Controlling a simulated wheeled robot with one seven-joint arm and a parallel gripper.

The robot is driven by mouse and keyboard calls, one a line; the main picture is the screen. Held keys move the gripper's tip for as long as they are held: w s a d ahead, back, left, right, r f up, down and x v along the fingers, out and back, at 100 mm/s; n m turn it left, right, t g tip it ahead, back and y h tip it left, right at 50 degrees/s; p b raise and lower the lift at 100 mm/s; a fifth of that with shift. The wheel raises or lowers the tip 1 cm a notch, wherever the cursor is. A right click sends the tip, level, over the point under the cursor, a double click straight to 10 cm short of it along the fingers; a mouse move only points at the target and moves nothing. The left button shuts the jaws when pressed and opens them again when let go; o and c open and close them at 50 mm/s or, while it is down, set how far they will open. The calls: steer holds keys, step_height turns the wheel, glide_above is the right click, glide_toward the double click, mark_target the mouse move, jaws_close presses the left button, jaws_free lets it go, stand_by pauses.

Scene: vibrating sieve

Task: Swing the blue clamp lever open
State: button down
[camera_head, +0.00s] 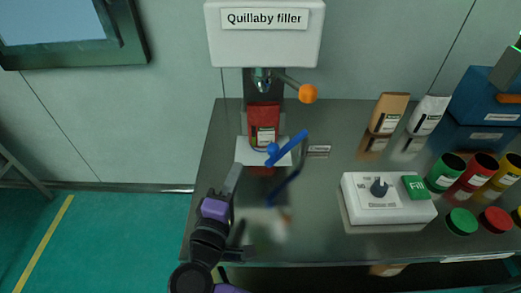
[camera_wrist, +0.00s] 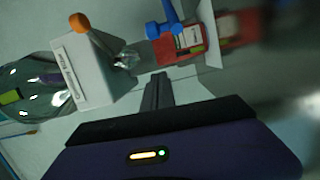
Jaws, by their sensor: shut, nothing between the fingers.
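The blue clamp lever (camera_head: 288,148) is a bar slanting up to the right, with a round blue knob near its lower left end. It stands in front of a red pouch (camera_head: 263,118) at the filler. In the wrist view the blue lever (camera_wrist: 167,24) crosses the pouch (camera_wrist: 190,42) near the top. My gripper (camera_head: 236,168) is left of the lever and nearer the front, apart from it. In the wrist view my gripper (camera_wrist: 157,78) has its fingers together, empty, below the pouch. Whether the lever touches the pouch cannot be told.
The white Quillaby filler (camera_head: 264,48) hangs over the pouch, with an orange-knobbed handle (camera_head: 308,93) at its right. A white control box (camera_head: 388,211) with a dial and green button stands at right. The front-left tabletop is mostly clear.

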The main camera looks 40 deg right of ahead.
steer(key=p+x, duration=0.2)
steer(key=x, duration=0.8)
steer(key=shift+s+d+f+p, duration=0.1)
steer(key=shift+s+d+p, duration=0.1)
steer(key=shift+s, duration=0.75)
steer(key=shift+s+d+f+p, duration=0.1)
steer(key=shift+s+d+p, duration=0.1)
steer(key=shift+s, duration=0.8)
